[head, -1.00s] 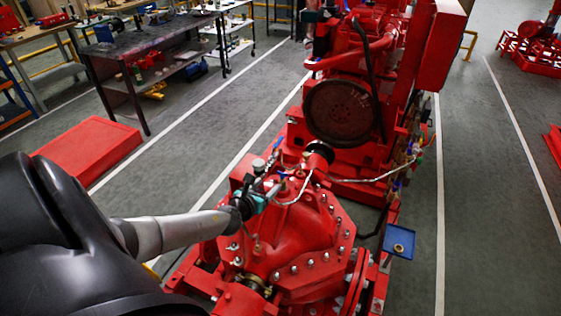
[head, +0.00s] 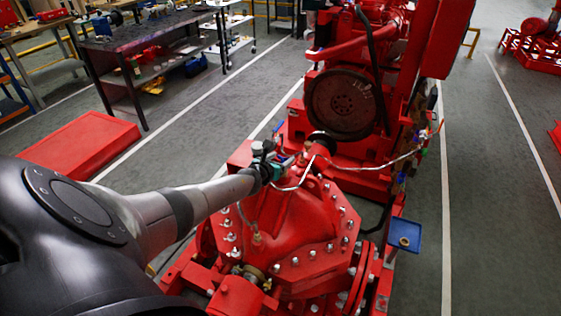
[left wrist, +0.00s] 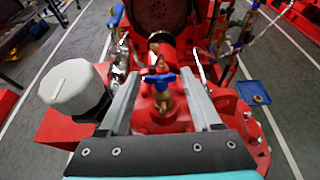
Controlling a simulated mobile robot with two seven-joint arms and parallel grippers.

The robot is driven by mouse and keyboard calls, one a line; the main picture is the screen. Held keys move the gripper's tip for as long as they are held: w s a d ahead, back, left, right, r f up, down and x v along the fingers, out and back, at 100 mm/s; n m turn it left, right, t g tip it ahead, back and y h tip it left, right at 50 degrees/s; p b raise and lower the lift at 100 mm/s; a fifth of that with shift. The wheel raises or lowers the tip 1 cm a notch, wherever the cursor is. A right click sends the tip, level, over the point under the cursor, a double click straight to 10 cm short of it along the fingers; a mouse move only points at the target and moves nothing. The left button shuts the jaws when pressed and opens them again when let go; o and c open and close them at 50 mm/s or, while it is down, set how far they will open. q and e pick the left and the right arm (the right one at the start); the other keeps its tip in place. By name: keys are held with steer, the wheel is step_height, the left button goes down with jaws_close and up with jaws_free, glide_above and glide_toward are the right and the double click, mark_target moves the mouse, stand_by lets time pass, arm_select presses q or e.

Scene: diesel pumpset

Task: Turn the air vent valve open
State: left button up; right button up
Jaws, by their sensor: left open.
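The air vent valve has a blue handle (left wrist: 160,78) on a brass body (left wrist: 163,100), on top of the red pump casing. In the left wrist view the handle sits between the two grey fingers of my left gripper (left wrist: 160,70), with a gap on each side. The gripper is open and holds nothing. In the head view my left gripper (head: 284,166) is over the top of the pump (head: 285,215) and hides most of the valve. My right gripper is in neither view.
A white-capped cylinder (left wrist: 73,88) stands close left of the fingers. A braided hose (head: 375,167) runs right from the pump top. The red engine (head: 345,100) rises behind. A blue tray (head: 403,235) is at the right.

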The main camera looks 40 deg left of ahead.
arm_select(q)
jaws_close()
stand_by(0.6)
